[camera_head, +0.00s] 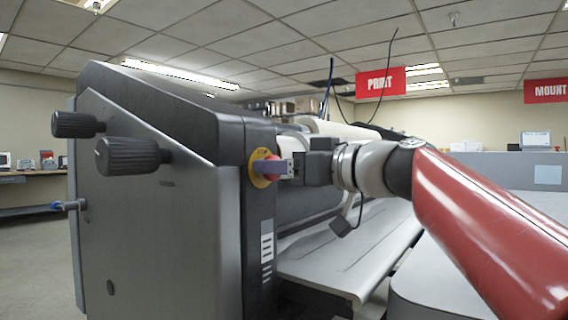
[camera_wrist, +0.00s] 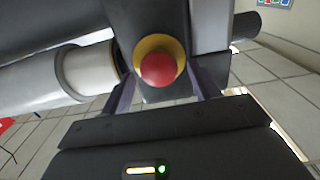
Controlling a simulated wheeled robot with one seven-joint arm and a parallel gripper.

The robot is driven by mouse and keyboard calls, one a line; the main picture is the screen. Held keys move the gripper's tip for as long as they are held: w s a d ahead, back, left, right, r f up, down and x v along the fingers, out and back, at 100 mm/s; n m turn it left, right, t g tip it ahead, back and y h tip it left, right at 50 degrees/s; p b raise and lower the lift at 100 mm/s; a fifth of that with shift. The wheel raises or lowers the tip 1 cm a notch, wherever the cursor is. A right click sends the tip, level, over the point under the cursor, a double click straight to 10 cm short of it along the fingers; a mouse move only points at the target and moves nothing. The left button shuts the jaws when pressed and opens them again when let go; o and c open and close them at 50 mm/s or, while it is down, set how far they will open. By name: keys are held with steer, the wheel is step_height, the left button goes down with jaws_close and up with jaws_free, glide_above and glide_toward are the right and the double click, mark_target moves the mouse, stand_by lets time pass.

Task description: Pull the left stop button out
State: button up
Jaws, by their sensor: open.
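The left stop button (camera_head: 265,168) is a red mushroom knob on a yellow ring, on the dark end housing of the laminator (camera_head: 180,180). In the wrist view the red knob (camera_wrist: 160,69) is near the top middle, with the yellow ring showing around it. My gripper (camera_head: 281,168) is at the button, reaching in from the right in the head view. In the wrist view its two fingers (camera_wrist: 160,88) stand apart, one on each side of the knob, with gaps visible. Part of the button is hidden behind a finger in the head view.
Two black knobs (camera_head: 132,156) stick out from the laminator's side. A white roller (camera_wrist: 85,70) lies beside the button housing in the wrist view. A grey feed table (camera_head: 345,250) extends below my arm. Open floor (camera_head: 35,250) shows at the left.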

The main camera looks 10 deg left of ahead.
steer(key=c, duration=1.3)
steer(key=shift+s+d+f+b, duration=0.15)
steer(key=shift+d+b, duration=0.2)
steer(key=shift+b, duration=0.2)
steer(key=shift+s+d+f+b, duration=0.1)
steer(key=shift+d+b, duration=0.2)
steer(key=shift+b, duration=0.2)
jaws_close()
steer(key=shift+r, duration=0.15)
steer(key=o, duration=1.3)
jaws_free()
steer(key=shift+d, duration=0.1)
steer(key=shift+d, duration=0.1)
steer(key=b+v, duration=0.1)
steer(key=v, duration=0.6)
steer(key=shift+s+d+b, duration=0.15)
steer(key=shift+d+b, duration=0.15)
